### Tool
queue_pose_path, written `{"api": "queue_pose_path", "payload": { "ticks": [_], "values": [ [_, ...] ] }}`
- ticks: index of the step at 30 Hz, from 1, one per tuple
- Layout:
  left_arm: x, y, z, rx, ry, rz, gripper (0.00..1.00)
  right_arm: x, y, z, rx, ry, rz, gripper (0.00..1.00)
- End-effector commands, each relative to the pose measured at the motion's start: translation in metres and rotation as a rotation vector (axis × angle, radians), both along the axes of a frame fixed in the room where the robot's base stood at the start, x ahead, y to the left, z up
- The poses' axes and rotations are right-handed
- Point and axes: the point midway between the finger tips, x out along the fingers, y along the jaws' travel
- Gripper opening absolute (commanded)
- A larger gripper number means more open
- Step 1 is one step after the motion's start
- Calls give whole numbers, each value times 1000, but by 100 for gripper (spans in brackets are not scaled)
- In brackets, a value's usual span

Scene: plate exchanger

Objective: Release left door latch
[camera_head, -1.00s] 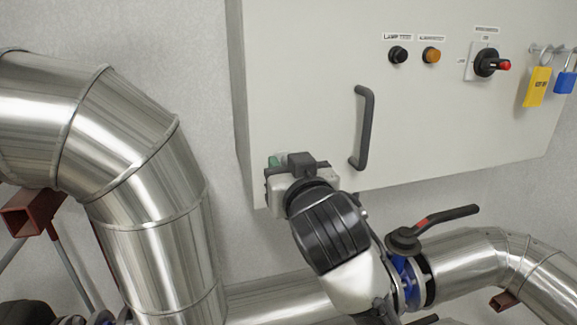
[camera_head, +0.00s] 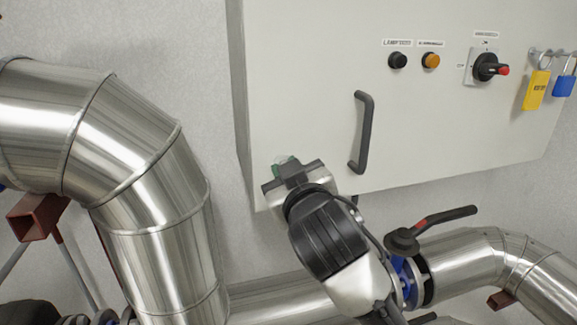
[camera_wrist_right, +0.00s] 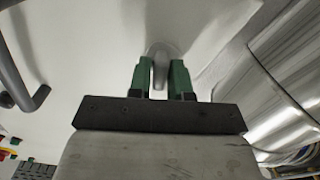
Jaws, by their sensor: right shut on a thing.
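The grey-white control cabinet (camera_head: 310,90) hangs on the wall, and its lower left front corner is behind my right gripper (camera_head: 284,161). In the right wrist view my right gripper (camera_wrist_right: 160,80) has its two green fingers on either side of a small, rounded grey latch (camera_wrist_right: 159,62) and is shut on it. In the head view the latch is hidden by my gripper and wrist. My left gripper is in neither view.
A black door handle (camera_head: 364,132) stands out right of my gripper. Buttons, a rotary switch (camera_head: 488,67) and yellow and blue padlocks (camera_head: 537,90) are on the cabinet. Large metal pipes (camera_head: 150,190) run left and below, with a black-levered valve (camera_head: 430,228).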

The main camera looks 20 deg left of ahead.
Motion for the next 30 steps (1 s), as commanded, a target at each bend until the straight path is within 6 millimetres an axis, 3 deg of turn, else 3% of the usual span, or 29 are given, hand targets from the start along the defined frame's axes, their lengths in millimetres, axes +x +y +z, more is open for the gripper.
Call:
{"api": "queue_pose_path", "payload": {
  "ticks": [30],
  "values": [
    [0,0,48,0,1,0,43,-1,2,-1,-791,-535,0,0]
  ]
}}
